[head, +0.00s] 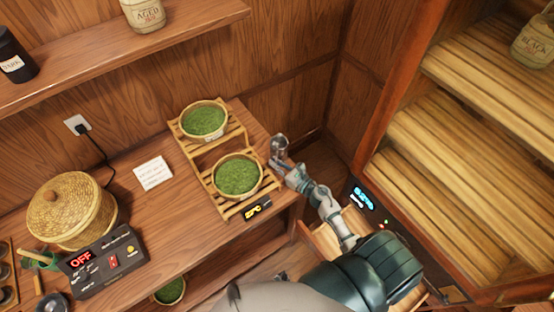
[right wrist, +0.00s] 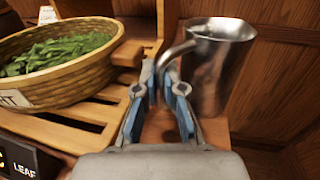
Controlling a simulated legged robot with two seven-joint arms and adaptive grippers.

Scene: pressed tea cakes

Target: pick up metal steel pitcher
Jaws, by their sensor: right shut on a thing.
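The metal steel pitcher (head: 279,146) is at the right end of the wooden counter, beside the slatted rack. In the right wrist view the pitcher (right wrist: 222,60) is upright, with its open mouth up and its curved handle toward me. My right gripper (head: 291,173) reaches it from the front right. In the right wrist view the fingers (right wrist: 167,82) are shut on the pitcher's handle. I cannot tell whether the pitcher's base touches the counter. My left gripper is not in view.
A basket of green leaves (head: 238,175) sits on the slatted rack (head: 207,153) just left of the pitcher, with another basket (head: 203,120) behind. A lidded wicker basket (head: 72,209) and a control box (head: 105,261) stand left. A wooden shelf cabinet (head: 440,130) stands right.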

